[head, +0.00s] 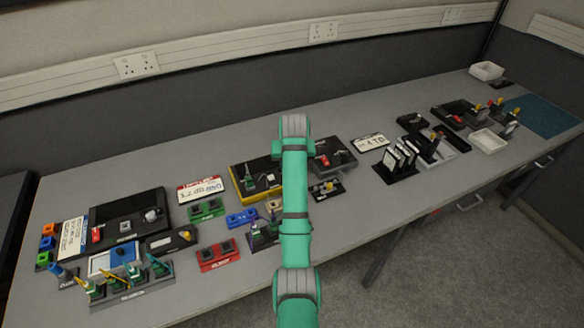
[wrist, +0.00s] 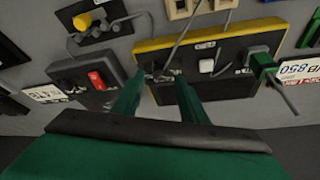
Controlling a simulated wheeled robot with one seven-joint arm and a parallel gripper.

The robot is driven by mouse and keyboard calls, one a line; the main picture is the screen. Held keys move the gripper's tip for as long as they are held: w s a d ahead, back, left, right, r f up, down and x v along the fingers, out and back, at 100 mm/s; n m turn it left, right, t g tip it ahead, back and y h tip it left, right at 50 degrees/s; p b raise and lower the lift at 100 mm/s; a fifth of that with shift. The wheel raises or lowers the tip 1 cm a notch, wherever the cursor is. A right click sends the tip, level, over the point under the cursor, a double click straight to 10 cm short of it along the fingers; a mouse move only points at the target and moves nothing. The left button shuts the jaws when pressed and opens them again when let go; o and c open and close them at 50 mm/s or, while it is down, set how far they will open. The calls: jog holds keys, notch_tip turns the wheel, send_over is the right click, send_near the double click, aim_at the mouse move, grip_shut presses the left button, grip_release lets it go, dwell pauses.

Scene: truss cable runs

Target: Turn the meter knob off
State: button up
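A black box with a yellow edge (head: 236,184), likely the meter, lies mid-table in the head view, its right end behind my arm. My arm hides the gripper in the head view.
A dark box with a red switch (wrist: 97,80) stands close beside the fingers in the wrist view. A yellow-knobbed part (wrist: 84,21) and a thin cable lie nearby. Blue (head: 242,218) and red (head: 218,255) blocks sit in front of the meter. The table behind it is clear.

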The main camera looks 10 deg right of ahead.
jog(key=v, duration=0.8)
jog(key=shift+r, duration=0.2)
jog(key=shift+w, duration=0.1)
